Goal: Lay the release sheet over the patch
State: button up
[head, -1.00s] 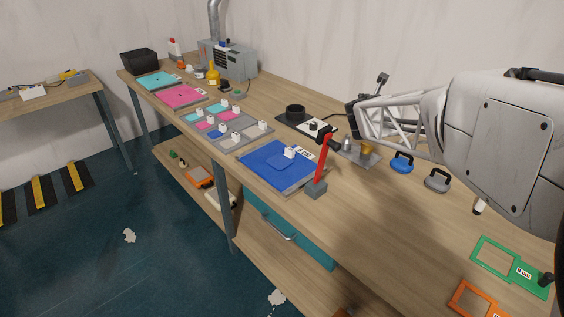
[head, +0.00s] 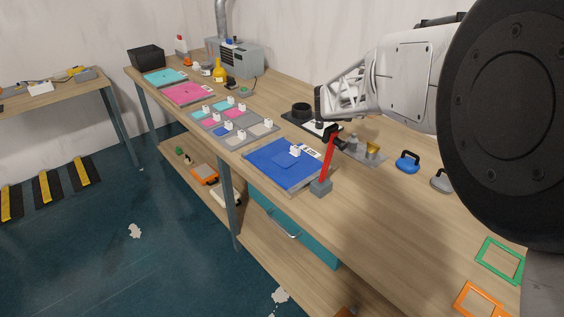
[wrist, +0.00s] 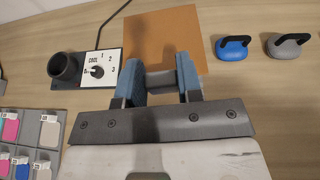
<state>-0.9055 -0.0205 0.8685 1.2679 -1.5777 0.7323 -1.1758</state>
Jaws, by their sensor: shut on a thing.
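My gripper (wrist: 160,80) is shut on a grey handle (wrist: 161,78) between its blue pads. The orange-brown release sheet (wrist: 165,32) shows just beyond the fingers in the wrist view, apparently joined to that handle.
A red upright lever (head: 328,158) on a grey block stands at the panel's right corner. The heater's dial plate (wrist: 101,67) is left of the sheet. A sample tray (head: 234,130) lies left.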

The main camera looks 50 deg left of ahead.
jog(key=s+a+f, duration=0.3)
jog(key=s+a, duration=0.4)
jog(key=s, duration=0.5)
jog(key=s+a+f+m+h, duration=0.1)
jog(key=s+a+f, duration=0.2)
jog(key=s+a, duration=0.5)
jog(key=s, duration=0.4)
jog(key=shift+a+f, duration=0.15)
jog(key=shift+a, duration=0.1)
jog(key=shift+f, duration=2)
jog(key=shift+f, duration=0.1)
jog(key=shift+f, duration=1.9)
jog(key=shift+f, duration=0.55)
